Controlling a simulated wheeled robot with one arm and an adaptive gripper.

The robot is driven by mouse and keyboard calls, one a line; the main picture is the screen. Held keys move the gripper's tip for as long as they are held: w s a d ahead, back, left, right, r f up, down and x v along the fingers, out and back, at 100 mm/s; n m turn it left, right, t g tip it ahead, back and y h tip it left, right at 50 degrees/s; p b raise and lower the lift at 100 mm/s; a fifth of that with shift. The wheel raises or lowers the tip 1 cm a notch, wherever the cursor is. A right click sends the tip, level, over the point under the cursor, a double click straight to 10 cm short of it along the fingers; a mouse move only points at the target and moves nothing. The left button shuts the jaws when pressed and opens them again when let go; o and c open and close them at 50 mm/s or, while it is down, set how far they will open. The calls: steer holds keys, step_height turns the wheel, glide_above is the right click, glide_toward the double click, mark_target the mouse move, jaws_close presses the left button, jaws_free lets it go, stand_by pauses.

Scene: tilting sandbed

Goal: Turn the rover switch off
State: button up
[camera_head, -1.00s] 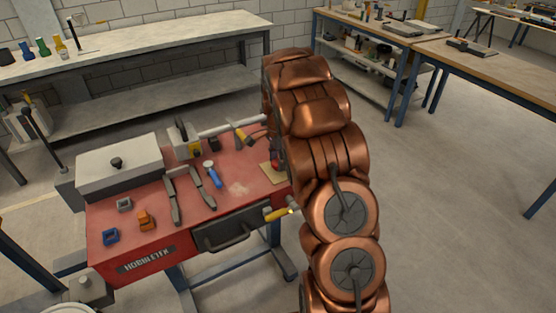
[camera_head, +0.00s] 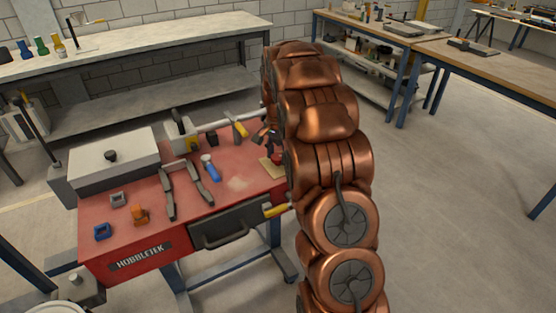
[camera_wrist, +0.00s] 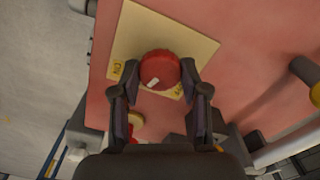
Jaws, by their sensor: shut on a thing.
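The rover switch is a round red knob (camera_wrist: 160,66) on a cream square plate (camera_wrist: 190,40), set on the red tabletop. A small white mark on the knob lies toward its lower left in the wrist view. Yellow labels (camera_wrist: 117,69) sit on the plate left of the knob and below it; the lower one is partly covered. My gripper (camera_wrist: 158,74) is shut on the knob, one dark finger on each side. In the head view the plate (camera_head: 273,172) shows at the right of the red bench, and my arm and gripper (camera_head: 271,150) hide most of the knob.
The red bench (camera_head: 130,240) carries a grey box (camera_head: 115,165), tongs-like grey tools (camera_head: 169,193), a blue-handled tool (camera_head: 210,168) and small blue and orange parts. A yellow handle (camera_head: 276,210) juts out at its front right. Open floor lies right of my arm.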

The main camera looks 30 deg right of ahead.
mark_target(278, 156)
steer(key=n+b, duration=0.2)
steer(key=n, duration=0.1)
steer(key=n+b, duration=0.1)
steer(key=n, duration=0.2)
steer(key=shift+f+n+b, duration=0.2)
steer(key=shift+n+b, duration=0.1)
steer(key=shift+b, duration=0.05)
steer(key=n+b, duration=0.1)
steer(key=n, duration=0.5)
steer(key=shift+r, duration=0.15)
steer(key=shift+b, duration=0.3)
steer(key=o, duration=1.1)
steer(key=shift+o, duration=0.2)
step_height(278, 156, up, 12)
